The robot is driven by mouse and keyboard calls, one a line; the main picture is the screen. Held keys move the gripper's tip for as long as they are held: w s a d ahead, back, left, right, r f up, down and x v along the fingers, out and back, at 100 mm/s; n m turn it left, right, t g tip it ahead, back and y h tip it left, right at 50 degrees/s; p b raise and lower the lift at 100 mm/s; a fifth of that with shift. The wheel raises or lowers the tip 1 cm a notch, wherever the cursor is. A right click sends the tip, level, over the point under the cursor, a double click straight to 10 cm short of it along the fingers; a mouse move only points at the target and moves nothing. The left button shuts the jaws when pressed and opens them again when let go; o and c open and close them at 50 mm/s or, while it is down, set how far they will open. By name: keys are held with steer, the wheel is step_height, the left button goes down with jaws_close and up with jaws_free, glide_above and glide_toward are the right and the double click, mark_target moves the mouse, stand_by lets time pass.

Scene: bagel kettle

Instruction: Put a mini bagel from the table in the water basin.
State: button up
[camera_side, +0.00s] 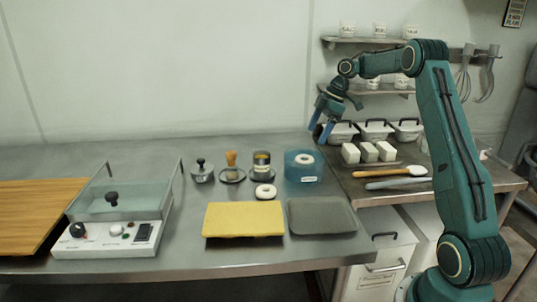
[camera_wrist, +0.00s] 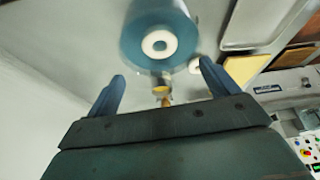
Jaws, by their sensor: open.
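My gripper (camera_side: 322,124) is open and empty, high above the back of the table, near its right end. Its two blue fingers stand apart in the wrist view (camera_wrist: 161,69). A round blue basin (camera_side: 304,179) with a small label stands below it; it also shows in the wrist view (camera_wrist: 136,47). One pale ring-shaped mini bagel (camera_side: 304,159) sits within the basin's round top, near its middle in the wrist view (camera_wrist: 158,34). Another pale mini bagel (camera_side: 265,191) lies on the table just left of the basin. It is partly hidden by a finger in the wrist view.
A yellow mat (camera_side: 244,220) and a grey tray (camera_side: 322,217) lie in front. A brush (camera_side: 231,160), a dark jar (camera_side: 262,163) and a metal pot (camera_side: 202,173) stand left of the basin. A glass-sided kettle with controls (camera_side: 113,238) stands further left.

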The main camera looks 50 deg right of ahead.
steer(key=shift+v, duration=2.4)
steer(key=s+a+r+m, duration=0.2)
steer(key=a+r, duration=0.2)
steer(key=a, duration=0.4)
steer(key=s+a+r+m+t+h, duration=0.1)
steer(key=s+a+r, duration=0.2)
steer(key=a, duration=0.5)
steer(key=s+a+r+m, duration=0.2)
steer(key=a+r, duration=0.2)
steer(key=a, duration=0.5)
steer(key=s+a+f+m+h, duration=0.1)
steer(key=s+a+f+m, duration=0.1)
steer(key=s, duration=0.8)
steer(key=s+a+f+m+t+h, duration=0.1)
steer(key=s+a+f, duration=0.3)
steer(key=s, duration=0.5)
steer(key=shift+s+f+m+t, duration=0.3)
steer(key=shift+s+f+m, duration=0.1)
steer(key=shift+f+m, duration=0.5)
